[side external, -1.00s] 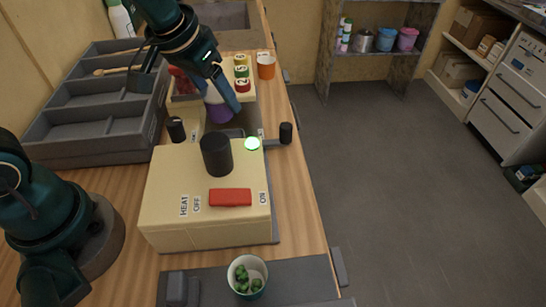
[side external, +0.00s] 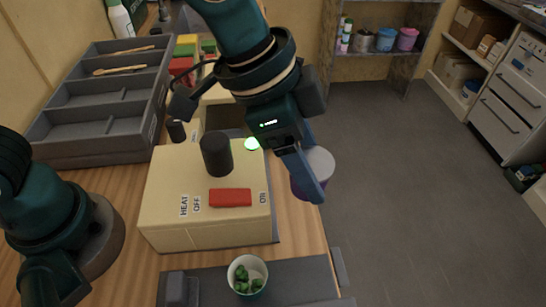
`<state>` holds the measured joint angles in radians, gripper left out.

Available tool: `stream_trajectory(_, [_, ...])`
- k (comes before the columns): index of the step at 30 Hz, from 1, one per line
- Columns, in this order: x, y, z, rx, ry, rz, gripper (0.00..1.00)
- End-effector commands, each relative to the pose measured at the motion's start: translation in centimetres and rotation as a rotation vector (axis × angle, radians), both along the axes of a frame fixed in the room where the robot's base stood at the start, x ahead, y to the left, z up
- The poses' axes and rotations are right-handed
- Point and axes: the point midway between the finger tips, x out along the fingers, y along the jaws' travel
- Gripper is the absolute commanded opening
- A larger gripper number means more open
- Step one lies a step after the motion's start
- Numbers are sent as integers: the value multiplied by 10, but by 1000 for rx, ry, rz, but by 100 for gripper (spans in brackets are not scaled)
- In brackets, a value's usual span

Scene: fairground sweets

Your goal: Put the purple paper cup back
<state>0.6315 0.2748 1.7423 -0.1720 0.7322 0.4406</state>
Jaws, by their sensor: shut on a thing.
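The purple paper cup (side external: 304,191) is in the side external view, right of the cream machine. Its pale round top faces the camera, and I cannot tell whether that is the inside or a cover. My gripper (side external: 311,180) is shut on it, with one blue finger across its near left side. The cup looks about upright and held in the air, over the counter's right edge in the picture. The far finger is mostly hidden.
A white cup (side external: 247,261) with green pieces stands in front. A grey compartment tray (side external: 95,147) lies left. My arm hides the counter's back right.

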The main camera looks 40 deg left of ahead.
Motion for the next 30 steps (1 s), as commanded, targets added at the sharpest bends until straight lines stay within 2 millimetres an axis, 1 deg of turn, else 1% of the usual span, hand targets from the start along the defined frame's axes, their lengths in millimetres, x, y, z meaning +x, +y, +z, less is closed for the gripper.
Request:
stream_trajectory(1, [-14,-16,-2,0,5,-62,5])
stream_trajectory(3, [-29,-31,-5,-2,14,-119,5])
stream_trajectory(6, [-46,-45,-8,2,22,-174,5])
stream_trajectory(9, [-56,-50,-12,8,28,-206,5])
stream_trajectory(11, [-59,-52,-18,10,30,-214,5])
stream_trajectory(18, [-61,-52,-61,13,34,-216,5])
stream_trajectory(23, [-60,-52,-75,10,30,-217,5])
stream_trajectory(30, [-61,-52,-104,9,33,-216,5])
